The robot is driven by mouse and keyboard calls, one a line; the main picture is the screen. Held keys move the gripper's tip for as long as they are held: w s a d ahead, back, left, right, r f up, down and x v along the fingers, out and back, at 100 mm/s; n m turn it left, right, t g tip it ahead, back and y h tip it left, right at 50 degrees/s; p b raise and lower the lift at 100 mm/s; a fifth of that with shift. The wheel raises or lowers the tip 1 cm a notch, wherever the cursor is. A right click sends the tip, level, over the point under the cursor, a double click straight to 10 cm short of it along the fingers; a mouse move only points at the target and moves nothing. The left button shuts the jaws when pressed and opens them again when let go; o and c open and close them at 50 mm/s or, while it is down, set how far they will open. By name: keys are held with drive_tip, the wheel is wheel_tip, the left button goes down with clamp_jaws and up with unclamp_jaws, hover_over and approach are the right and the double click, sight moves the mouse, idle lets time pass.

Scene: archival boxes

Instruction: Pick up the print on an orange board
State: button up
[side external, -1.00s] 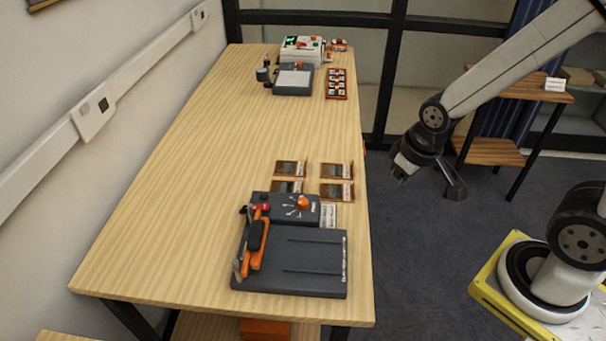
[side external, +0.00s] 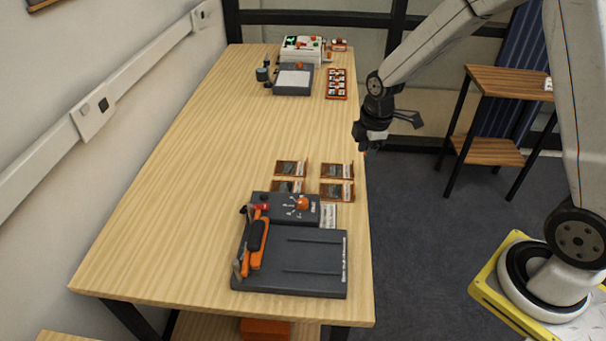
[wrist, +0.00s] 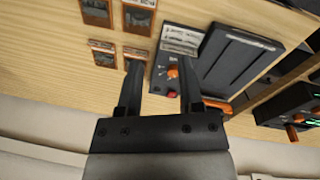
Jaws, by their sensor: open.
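Several small prints on orange-brown boards lie in two rows on the table behind the dark grey device. In the side external view there are a back left print (side external: 291,168), a back right print (side external: 336,171), a front left print (side external: 287,187) and a front right print (side external: 337,191). They also show at the upper left of the wrist view (wrist: 139,17). My gripper (side external: 364,148) is open and empty near the table's right edge, apart from the prints. In the wrist view its two fingers (wrist: 160,78) are spread, with one fingertip close in the picture to a print.
The dark grey device (side external: 318,264) with an orange-handled lever (side external: 257,242) stands at the table's front. A white label card (side external: 329,216) lies by it. At the back are a white control box (side external: 301,49), a grey stand (side external: 293,81) and an orange tray (side external: 336,84). The middle table is clear.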

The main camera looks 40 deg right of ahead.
sight(337, 168)
drive_tip(key=w+d+f+n+g, duration=0.1)
drive_tip(key=w+d+f+n, duration=0.8)
drive_tip(key=n, duration=0.5)
drive_tip(key=shift+w+f, duration=0.15)
drive_tip(key=shift+f, duration=0.05)
drive_tip(key=shift+w+a+f, duration=0.1)
drive_tip(key=shift+f, duration=1.85)
drive_tip(key=shift+a+f, duration=0.1)
drive_tip(key=shift+f, duration=1.85)
clamp_jaws()
